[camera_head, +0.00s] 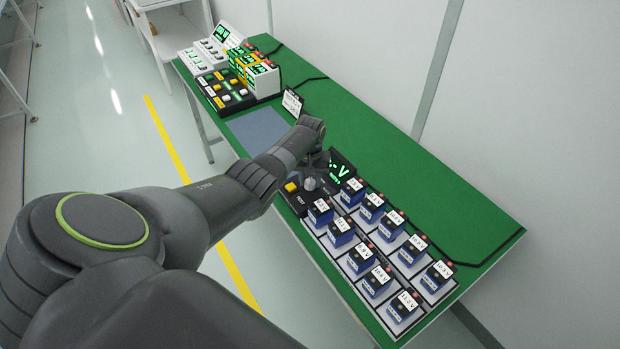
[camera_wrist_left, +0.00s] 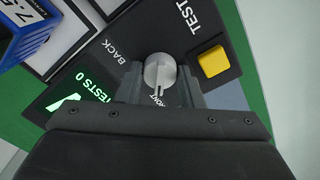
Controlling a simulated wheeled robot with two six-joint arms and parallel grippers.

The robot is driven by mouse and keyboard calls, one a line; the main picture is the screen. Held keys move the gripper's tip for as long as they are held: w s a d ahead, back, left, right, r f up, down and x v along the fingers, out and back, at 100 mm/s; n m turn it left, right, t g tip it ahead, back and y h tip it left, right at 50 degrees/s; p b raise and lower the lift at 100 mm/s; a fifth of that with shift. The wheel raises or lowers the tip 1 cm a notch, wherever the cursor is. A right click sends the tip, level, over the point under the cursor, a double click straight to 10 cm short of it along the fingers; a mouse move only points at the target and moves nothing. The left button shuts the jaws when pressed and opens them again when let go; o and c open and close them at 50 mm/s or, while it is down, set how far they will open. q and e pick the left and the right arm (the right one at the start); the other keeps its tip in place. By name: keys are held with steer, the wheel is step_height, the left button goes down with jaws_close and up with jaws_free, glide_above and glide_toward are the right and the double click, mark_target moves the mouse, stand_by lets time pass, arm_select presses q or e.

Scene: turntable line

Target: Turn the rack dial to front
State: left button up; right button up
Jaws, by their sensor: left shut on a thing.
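The rack dial (camera_wrist_left: 160,71) is a round light-grey knob on a dark panel (camera_wrist_left: 211,36). In the left wrist view its pointer mark faces the partly hidden FRONT label (camera_wrist_left: 158,103), and the BACK label (camera_wrist_left: 122,50) is up and left of it. My left gripper (camera_wrist_left: 159,82) is shut on the dial, one finger on each side. In the head view the dial (camera_head: 309,184) shows below my left gripper (camera_head: 314,174). My right gripper is not in view.
A yellow button (camera_wrist_left: 212,62) marked TEST sits beside the dial. A lit green display (camera_head: 342,164) stands behind it. Several labelled blue blocks (camera_head: 388,225) fill the rack to the right. Panels with buttons (camera_head: 227,92) stand at the far end of the green table (camera_head: 420,165).

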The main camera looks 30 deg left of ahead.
mark_target(310, 179)
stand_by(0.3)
arm_select(q)
steer(key=o, duration=1)
steer(key=shift+r, duration=0.1)
step_height(310, 179, up, 5)
steer(key=shift+r+p, duration=0.1)
steer(key=shift+p, duration=0.4)
step_height(310, 179, up, 12)
steer(key=b, duration=0.1)
steer(key=shift+b, duration=0.3)
